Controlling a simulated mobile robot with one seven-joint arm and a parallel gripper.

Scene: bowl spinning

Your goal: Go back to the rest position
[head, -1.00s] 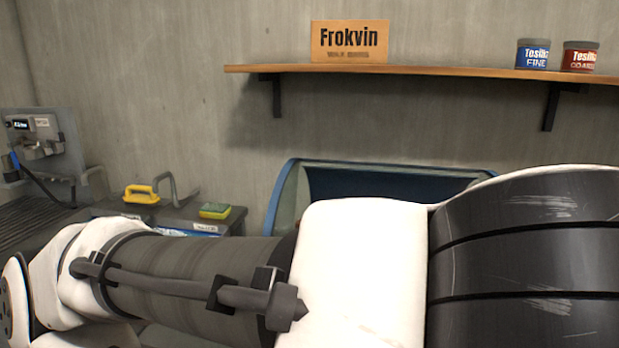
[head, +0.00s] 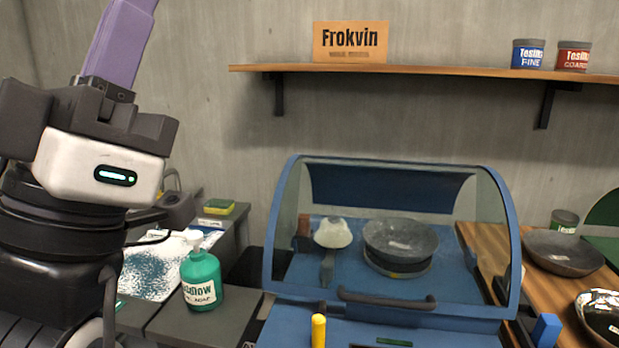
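My gripper (head: 118,40) is at the upper left of the head view, raised, with its purple finger part pointing up and cut off by the top edge. Its white wrist body shows a small green light. The fingers are seen edge-on, and their tips are out of frame, so I cannot tell whether they are open or shut. No held object shows. The gripper is apart from the blue cabinet (head: 277,235) with its clear cover, in which a grey bowl (head: 400,238) sits on a round base.
A green soap bottle (head: 203,281) stands right of my arm. A sponge (head: 219,207) lies behind it. A wooden counter (head: 480,245) at right holds a dark bowl (head: 563,252) and a shiny bowl (head: 603,312). A shelf (head: 420,72) with a sign and two cans is above.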

